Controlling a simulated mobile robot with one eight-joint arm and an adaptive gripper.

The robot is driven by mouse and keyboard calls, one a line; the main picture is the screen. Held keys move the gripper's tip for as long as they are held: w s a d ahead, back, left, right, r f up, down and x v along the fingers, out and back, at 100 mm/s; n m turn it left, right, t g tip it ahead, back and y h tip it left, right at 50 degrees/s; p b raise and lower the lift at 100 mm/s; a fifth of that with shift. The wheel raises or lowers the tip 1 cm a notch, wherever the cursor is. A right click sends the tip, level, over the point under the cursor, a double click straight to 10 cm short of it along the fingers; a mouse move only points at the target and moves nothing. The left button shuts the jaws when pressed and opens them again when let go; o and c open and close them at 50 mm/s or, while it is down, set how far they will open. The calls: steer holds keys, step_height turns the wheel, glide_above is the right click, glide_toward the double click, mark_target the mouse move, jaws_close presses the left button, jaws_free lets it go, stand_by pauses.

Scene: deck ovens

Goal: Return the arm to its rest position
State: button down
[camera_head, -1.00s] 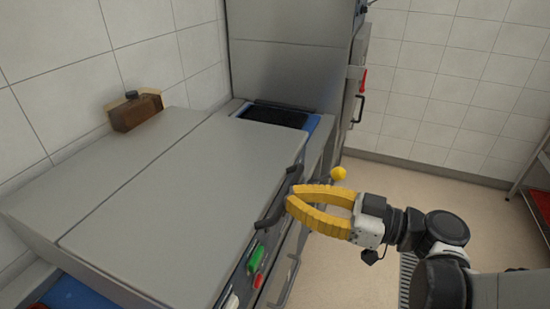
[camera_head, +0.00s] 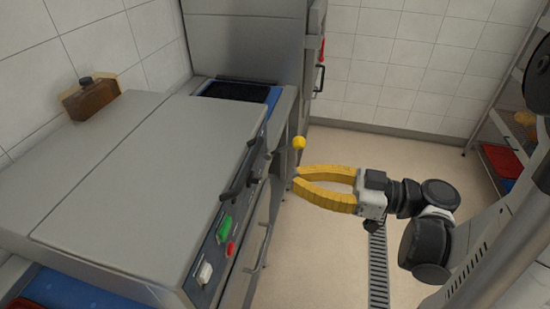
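My gripper (camera_head: 300,180) has two yellow fingers and points left. Its fingers bow outward, and whether the tips touch cannot be told. Nothing shows between the fingers. It hangs over the floor to the right of the grey oven (camera_head: 150,170), apart from its front in the picture. My arm runs from the gripper to the right edge, bent at dark joints.
The oven's front has a dark handle (camera_head: 240,170), a green switch (camera_head: 224,229) and a red switch (camera_head: 230,248). A yellow knob (camera_head: 298,142) shows just above my fingertips. A rack with a red tray (camera_head: 502,160) stands right. Open floor lies between.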

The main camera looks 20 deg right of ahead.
steer(key=a+f+m+g+h, duration=0.3)
steer(key=f+m+g+h, duration=0.1)
steer(key=f+m+h, duration=0.45)
steer(key=shift+s+d+r+m+t+h, duration=0.25)
steer(key=shift+d+r+m+h, duration=0.25)
steer(key=shift+d+h, duration=0.5)
steer(key=shift+s+d+r+m+t+h, duration=0.3)
steer(key=shift+d+m+h, duration=0.35)
steer(key=shift+h, duration=0.65)
steer(key=shift+s+d+r+m+t+h, duration=0.1)
steer(key=shift+d+r+m+t+h, duration=0.3)
steer(key=shift+d+h, duration=0.65)
steer(key=shift+a, duration=0.15)
